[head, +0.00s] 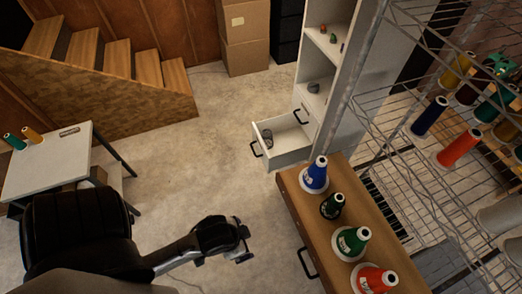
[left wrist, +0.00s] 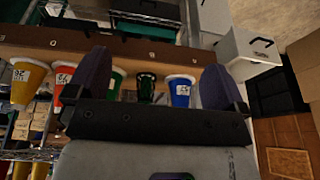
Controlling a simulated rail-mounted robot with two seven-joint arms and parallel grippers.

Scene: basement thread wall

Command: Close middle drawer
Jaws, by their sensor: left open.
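A white drawer (head: 284,157) stands pulled out from the tall white cabinet (head: 343,62) in the head view. It has a dark handle (head: 255,149) on its front, and a small grey object (head: 268,138) sits inside. Another drawer front with a dark handle (head: 300,117) is flush in the cabinet. The white drawer unit also shows at the upper right of the left wrist view (left wrist: 238,62). My left gripper (head: 246,243) is open and empty, over the floor, nearer than the drawer and well apart from it. My right gripper is out of view.
A wooden-topped cabinet (head: 318,205) with several thread cones stands right of my left gripper, near the open drawer. A wire rack (head: 405,150) is at right. A white table (head: 48,165) is at left, stairs (head: 115,60) behind. The floor (head: 190,150) between is clear.

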